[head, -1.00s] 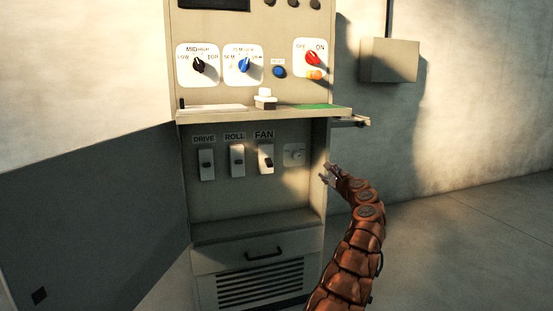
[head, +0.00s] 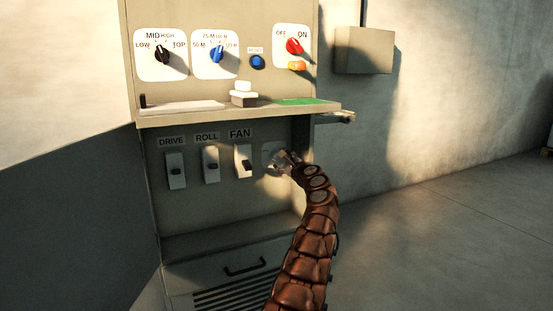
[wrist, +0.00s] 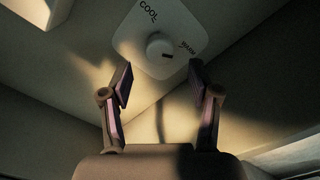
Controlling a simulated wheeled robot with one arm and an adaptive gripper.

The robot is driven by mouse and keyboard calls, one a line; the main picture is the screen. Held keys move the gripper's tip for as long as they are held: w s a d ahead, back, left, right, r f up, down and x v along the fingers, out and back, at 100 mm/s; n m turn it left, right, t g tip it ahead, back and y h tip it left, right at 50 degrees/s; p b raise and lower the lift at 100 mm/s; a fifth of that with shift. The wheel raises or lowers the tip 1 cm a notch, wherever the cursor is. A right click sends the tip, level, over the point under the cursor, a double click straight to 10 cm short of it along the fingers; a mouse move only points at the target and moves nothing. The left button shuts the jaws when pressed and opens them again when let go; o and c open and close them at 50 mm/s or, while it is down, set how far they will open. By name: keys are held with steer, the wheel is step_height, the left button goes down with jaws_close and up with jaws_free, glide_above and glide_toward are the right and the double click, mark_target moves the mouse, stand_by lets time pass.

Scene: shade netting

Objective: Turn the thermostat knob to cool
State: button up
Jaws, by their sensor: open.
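The thermostat is a pale plate (wrist: 180,25) with a round knob (wrist: 160,48) in the wrist view. COOL is printed at its upper left; the word at its right is blurred, perhaps WARM. A dark mark on the knob lies toward its lower right, away from COOL. My gripper (wrist: 160,82) is open, its two fingers apart on either side below the knob, with nothing between them. In the head view my gripper (head: 284,160) is in front of the thermostat plate (head: 268,151), right of the FAN switch, and hides much of it.
DRIVE, ROLL and FAN switches (head: 243,161) stand left of the thermostat. A shelf (head: 220,115) juts out above it, with a white block on top. A side wall of the recess is close on the right. Black, blue and red knobs (head: 294,46) are higher up.

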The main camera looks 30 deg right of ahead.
mark_target(278, 157)
steer(key=shift+w+d+p, duration=0.15)
steer(key=shift+w+p, duration=0.2)
steer(key=shift+w, duration=1)
steer(key=shift+w+d+p, duration=0.15)
steer(key=shift+w+p, duration=0.2)
steer(key=shift+w, duration=0.95)
steer(key=shift+w, duration=0.1)
steer(key=shift+c, duration=0.2)
steer(key=c, duration=1.1)
